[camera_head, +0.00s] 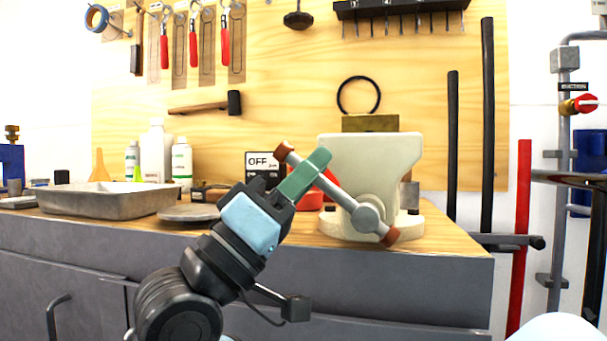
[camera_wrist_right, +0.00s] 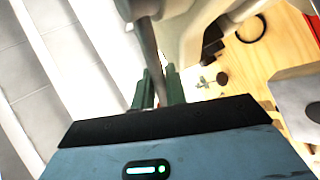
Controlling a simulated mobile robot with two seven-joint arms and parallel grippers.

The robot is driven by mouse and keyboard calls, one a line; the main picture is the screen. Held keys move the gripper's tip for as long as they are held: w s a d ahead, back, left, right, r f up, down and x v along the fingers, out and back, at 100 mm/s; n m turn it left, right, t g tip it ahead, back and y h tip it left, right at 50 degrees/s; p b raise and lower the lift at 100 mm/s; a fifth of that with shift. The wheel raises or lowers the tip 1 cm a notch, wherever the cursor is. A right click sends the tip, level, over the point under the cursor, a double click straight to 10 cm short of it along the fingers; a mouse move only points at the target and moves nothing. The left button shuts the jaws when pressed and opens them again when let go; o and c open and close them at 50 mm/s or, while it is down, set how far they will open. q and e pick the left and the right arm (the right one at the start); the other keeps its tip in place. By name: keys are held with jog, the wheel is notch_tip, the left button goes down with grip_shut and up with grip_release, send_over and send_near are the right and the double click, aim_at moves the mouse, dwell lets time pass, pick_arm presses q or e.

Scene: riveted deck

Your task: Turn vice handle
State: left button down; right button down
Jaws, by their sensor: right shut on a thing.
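The cream vice (camera_head: 365,165) stands on the right part of the wooden workbench. Its grey handle bar (camera_head: 335,190) with reddish-brown end caps slants from upper left to lower right through a round hub (camera_head: 368,217). My right gripper (camera_head: 316,168) has its green fingers shut on the handle bar near its upper-left end. In the right wrist view, the green fingers (camera_wrist_right: 158,88) sit on either side of the grey handle bar (camera_wrist_right: 150,45), with the cream vice body (camera_wrist_right: 195,35) beyond. Part of the bar is hidden by the fingers. My left gripper is not seen.
A grey metal tray (camera_head: 75,202), white bottles (camera_head: 157,150) and an OFF sign (camera_head: 260,160) stand left of the vice on the bench. Black and red pipes (camera_head: 523,230) stand at the right. Tools hang on the wooden backboard (camera_head: 290,80).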

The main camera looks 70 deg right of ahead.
jog(key=shift+s+a, duration=0.15)
jog(key=c, duration=1.5)
grip_release()
jog(key=shift+a+r, duration=0.1)
jog(key=shift+a, duration=0.05)
jog(key=p+v, duration=0.1)
jog(key=v, duration=0.6)
jog(key=shift+w+f, duration=0.25)
jog(key=shift+f, duration=0.05)
jog(key=shift+a, duration=0.1)
